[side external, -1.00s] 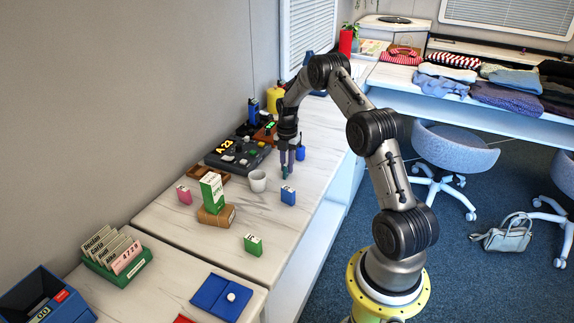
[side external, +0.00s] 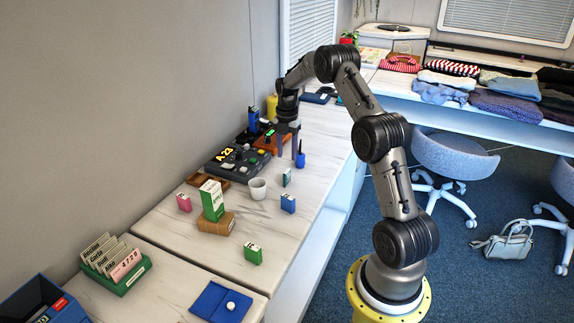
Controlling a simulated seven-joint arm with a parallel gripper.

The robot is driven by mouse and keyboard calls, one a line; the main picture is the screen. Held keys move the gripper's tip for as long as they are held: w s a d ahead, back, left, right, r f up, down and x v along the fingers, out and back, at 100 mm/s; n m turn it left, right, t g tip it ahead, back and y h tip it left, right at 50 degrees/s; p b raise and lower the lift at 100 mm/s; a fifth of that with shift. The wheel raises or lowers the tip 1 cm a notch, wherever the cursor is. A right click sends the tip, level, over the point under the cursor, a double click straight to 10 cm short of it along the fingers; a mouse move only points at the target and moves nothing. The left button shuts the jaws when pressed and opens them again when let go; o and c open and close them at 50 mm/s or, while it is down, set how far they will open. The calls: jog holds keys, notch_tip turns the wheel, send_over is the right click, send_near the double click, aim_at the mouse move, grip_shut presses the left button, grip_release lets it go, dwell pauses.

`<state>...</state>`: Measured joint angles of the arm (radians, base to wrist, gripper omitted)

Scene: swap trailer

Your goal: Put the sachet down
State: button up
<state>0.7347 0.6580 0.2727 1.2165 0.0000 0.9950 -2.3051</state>
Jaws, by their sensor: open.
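A small teal and white sachet (side external: 287,177) stands on the white table, between the white cup and a blue sachet (side external: 288,204). My gripper (side external: 287,152) is open above and behind it, with its two fingers apart and nothing between them. A pink sachet (side external: 184,203) and a green sachet (side external: 253,253) also stand on the table. The frames do not show which of these the task means, but the teal one is nearest my gripper.
A white cup (side external: 258,188) and a green-and-white box on a brown block (side external: 216,224) stand close by. The front table edge is clear.

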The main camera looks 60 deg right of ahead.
jog(key=s+a+r+m+t+h, duration=0.15)
jog(key=a+r+m, duration=0.25)
jog(key=a+r, duration=0.6)
jog(key=s+a+r+m+t+y, duration=0.1)
jog(key=s+a+r+m, duration=0.25)
jog(key=a+r, duration=0.7)
jog(key=s+a+f+m+t, duration=0.1)
jog(key=s+a+m+t, duration=0.2)
jog(key=s+a+m, duration=0.7)
jog(key=s+a, duration=0.5)
jog(key=s, duration=0.3)
jog(key=shift+s+a, duration=0.25)
